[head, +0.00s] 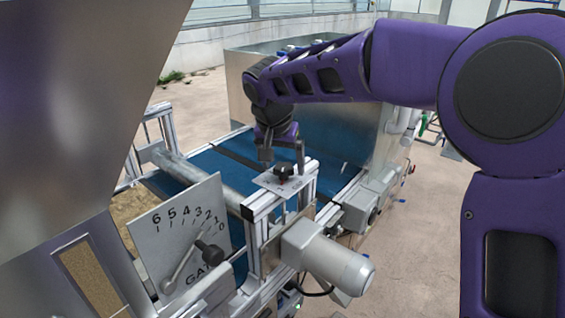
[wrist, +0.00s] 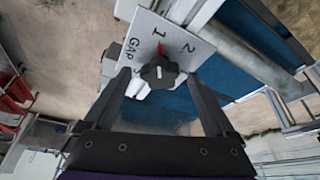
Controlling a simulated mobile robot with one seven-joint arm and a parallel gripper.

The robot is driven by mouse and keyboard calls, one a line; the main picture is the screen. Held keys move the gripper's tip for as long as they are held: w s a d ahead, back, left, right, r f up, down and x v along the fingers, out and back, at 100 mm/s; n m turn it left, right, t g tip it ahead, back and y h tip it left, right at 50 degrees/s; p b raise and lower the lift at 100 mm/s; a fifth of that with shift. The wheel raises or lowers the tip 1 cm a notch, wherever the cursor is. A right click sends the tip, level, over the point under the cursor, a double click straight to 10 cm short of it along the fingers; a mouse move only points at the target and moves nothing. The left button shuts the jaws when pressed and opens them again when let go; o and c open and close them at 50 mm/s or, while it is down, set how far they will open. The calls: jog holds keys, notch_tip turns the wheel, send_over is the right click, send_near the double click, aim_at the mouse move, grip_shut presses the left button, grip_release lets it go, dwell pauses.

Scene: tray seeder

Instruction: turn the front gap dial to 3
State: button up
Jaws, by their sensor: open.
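A gap dial has a black lobed knob (wrist: 160,72) on a pale plate (wrist: 140,38) marked GAP, with 1 and 2 readable in the wrist view. Its red pointer (wrist: 160,48) points at or very near the 1. My gripper (head: 282,154) is open just above the knob and points down. In the wrist view the fingers of my gripper (wrist: 160,77) lie to either side of the knob; I cannot tell any contact.
A gate scale plate (head: 150,235) marked 0 to 6 with a black-knobbed lever (head: 208,250) stands at front left. A motor (head: 335,262) sticks out below the dial. A blue belt (head: 210,162) runs behind. A metal hopper (head: 245,100) stands beyond it.

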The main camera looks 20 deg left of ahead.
jog(key=c, duration=1.4)
jog(key=shift+a+m, duration=0.1)
jog(key=shift+m, duration=0.2)
jog(key=m, duration=0.1)
jog(key=m+h+b, duration=0.1)
jog(key=m, duration=0.1)
jog(key=shift+a+m+h, duration=0.2)
jog(key=shift+m+h, duration=0.1)
jog(key=m, duration=0.2)
jog(key=m+g+h, duration=0.1)
jog(key=m, duration=0.1)
jog(key=m+h+p, duration=0.1)
jog(key=m, duration=0.1)
jog(key=shift+w+a+g, duration=0.2)
jog(key=shift+w+g, duration=0.05)
jog(key=shift+g, duration=0.15)
jog(key=m, duration=0.2)
jog(key=m+g, duration=0.1)
jog(key=m, duration=0.1)
jog(key=m+g+h, duration=0.1)
jog(key=m, duration=0.1)
jog(key=shift+w+m, duration=0.25)
jog(key=shift+m, duration=0.15)
jog(key=m+g, duration=0.2)
jog(key=m, duration=0.3)
jog(key=shift+w, duration=0.2)
jog(key=shift+y, duration=0.3)
